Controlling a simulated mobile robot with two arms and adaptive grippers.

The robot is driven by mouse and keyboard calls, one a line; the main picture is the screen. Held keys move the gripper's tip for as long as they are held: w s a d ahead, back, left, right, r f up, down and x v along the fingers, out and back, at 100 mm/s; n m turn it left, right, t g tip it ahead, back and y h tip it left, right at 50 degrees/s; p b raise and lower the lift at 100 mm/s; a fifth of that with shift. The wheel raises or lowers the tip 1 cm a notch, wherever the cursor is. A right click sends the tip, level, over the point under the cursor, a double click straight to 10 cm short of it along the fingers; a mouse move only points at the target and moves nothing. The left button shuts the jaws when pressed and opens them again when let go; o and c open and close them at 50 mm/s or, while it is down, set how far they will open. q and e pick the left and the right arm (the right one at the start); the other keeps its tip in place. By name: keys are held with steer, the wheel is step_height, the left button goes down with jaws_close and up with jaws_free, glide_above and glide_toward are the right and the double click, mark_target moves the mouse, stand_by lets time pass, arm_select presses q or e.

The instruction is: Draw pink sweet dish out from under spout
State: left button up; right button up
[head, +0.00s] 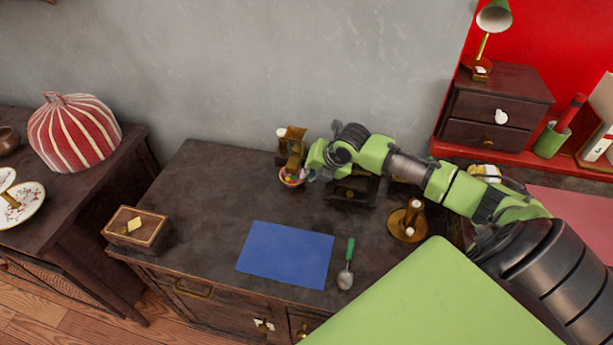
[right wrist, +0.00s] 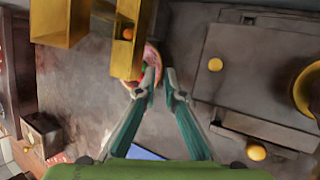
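The pink sweet dish (head: 291,181) holds several coloured sweets and stands on the dark cabinet top, under the spout of a brass dispenser (head: 294,150). In the right wrist view, the dish (right wrist: 155,57) is partly hidden by the dispenser's brass spout (right wrist: 127,55) and by one finger. My right gripper (head: 313,174) is just right of the dish. In the right wrist view, its teal fingers (right wrist: 160,77) are apart with a narrow gap. The left fingertip overlaps the dish's near edge; I cannot tell whether it touches. My left gripper is not in view.
A blue mat (head: 286,254) and a green-handled scoop (head: 346,270) lie in front. A dark drawer box (head: 352,190) and a brass candle holder (head: 407,222) stand to the right. A small wooden box (head: 135,228) is at the left. The cabinet top left of the dish is clear.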

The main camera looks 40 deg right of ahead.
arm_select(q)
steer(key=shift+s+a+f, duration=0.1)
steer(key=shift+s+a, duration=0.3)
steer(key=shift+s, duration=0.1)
arm_select(e)
steer(key=shift+x, duration=1.25)
jaws_close()
steer(key=shift+s+a, duration=0.1)
